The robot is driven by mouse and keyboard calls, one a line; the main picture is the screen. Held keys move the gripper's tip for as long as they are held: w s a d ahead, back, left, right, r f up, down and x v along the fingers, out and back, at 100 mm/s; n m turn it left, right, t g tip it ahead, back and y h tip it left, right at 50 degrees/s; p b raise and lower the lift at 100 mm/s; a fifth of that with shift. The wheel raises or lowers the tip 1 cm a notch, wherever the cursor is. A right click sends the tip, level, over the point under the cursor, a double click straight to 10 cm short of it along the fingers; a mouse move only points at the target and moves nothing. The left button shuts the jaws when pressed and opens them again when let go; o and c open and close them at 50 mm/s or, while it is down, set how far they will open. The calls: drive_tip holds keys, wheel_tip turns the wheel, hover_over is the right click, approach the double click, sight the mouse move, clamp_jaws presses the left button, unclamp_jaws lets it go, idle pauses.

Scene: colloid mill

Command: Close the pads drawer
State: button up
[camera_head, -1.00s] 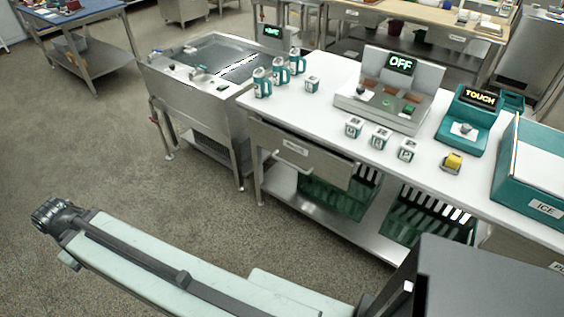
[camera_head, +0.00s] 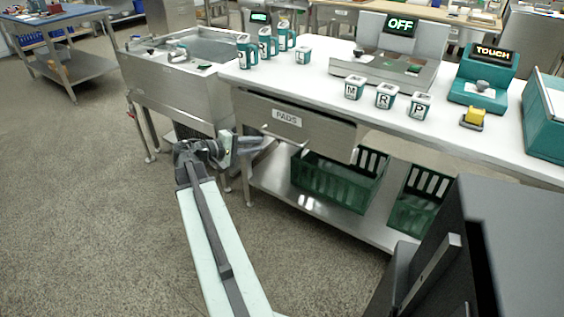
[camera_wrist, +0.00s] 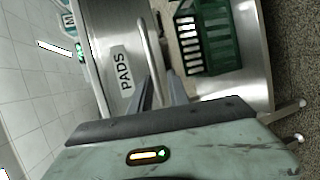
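The pads drawer (camera_head: 318,132) is a steel front labelled PADS under the white worktop. Its front stands out from the worktop edge, so it appears partly open. It also shows in the wrist view (camera_wrist: 113,50). A bar handle (camera_wrist: 148,45) runs along its front. My gripper (camera_head: 262,144) is in front of the drawer's left part, close to the handle's left end. In the wrist view my gripper's two dark fingers (camera_wrist: 161,88) are apart, with the near end of the handle lined up between them. I cannot tell whether they touch it.
Green crates (camera_head: 338,180) stand on the lower shelf (camera_head: 315,205) under the worktop. A steel sink unit (camera_head: 180,90) stands to the left. Lettered cups (camera_head: 385,97) and bottles stand on the worktop (camera_head: 300,75). The floor (camera_head: 90,200) at the left is clear.

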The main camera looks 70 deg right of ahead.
sight(281, 139)
drive_tip(key=shift+g, duration=0.3)
drive_tip(key=x, duration=0.3)
drive_tip(key=b+x, duration=0.1)
drive_tip(key=x, duration=0.2)
drive_tip(key=r+x, duration=0.1)
drive_tip(key=x, duration=0.3)
drive_tip(key=shift+s+a+r, duration=0.1)
drive_tip(key=shift+s, duration=0.3)
clamp_jaws()
idle(0.6)
